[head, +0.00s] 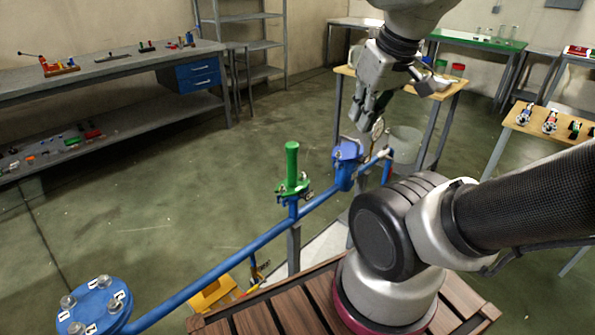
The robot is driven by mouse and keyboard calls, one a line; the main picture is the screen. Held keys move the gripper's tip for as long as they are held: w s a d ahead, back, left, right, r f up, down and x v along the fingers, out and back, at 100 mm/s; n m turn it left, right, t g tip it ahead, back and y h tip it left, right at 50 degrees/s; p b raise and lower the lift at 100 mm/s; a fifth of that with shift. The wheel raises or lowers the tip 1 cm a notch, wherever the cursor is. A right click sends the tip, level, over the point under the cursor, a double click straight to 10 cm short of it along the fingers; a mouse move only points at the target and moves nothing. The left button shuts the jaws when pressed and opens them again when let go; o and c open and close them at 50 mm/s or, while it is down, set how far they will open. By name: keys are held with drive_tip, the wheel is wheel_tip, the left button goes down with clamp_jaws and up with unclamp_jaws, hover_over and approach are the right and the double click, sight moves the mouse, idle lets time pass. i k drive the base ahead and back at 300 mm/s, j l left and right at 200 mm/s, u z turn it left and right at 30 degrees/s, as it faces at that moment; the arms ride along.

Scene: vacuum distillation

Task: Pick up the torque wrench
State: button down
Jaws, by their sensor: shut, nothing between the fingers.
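My gripper (362,120) hangs at the upper middle of the head view, fingers pointing down, above and behind the blue pipework. Its fingers are together and hold nothing. I cannot pick out the torque wrench with certainty. A long, thin dark tool (113,57) lies flat on the grey workbench at the far left, but it is too small to name. My gripper is well apart from it.
A blue pipe (235,257) with a green valve (292,170) and a blue valve (347,160) crosses the front. The grey workbench (90,72) stands left; a wooden table (552,122) with small parts stands right. Open green floor lies left of the pipe.

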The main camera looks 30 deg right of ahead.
sight(526, 113)
drive_tip(key=z, duration=2.2)
drive_tip(key=i+l, duration=0.15)
drive_tip(key=i, duration=0.35)
drive_tip(key=i+l+u, duration=0.15)
drive_tip(key=i, duration=0.35)
drive_tip(key=i+l, duration=0.2)
drive_tip(key=i, duration=0.25)
drive_tip(key=i+l+u, duration=0.1)
drive_tip(key=i, duration=0.4)
drive_tip(key=i+l+u, duration=0.1)
drive_tip(key=i+l, duration=0.25)
drive_tip(key=i, duration=0.15)
drive_tip(key=i+l, duration=0.25)
drive_tip(key=i, duration=0.2)
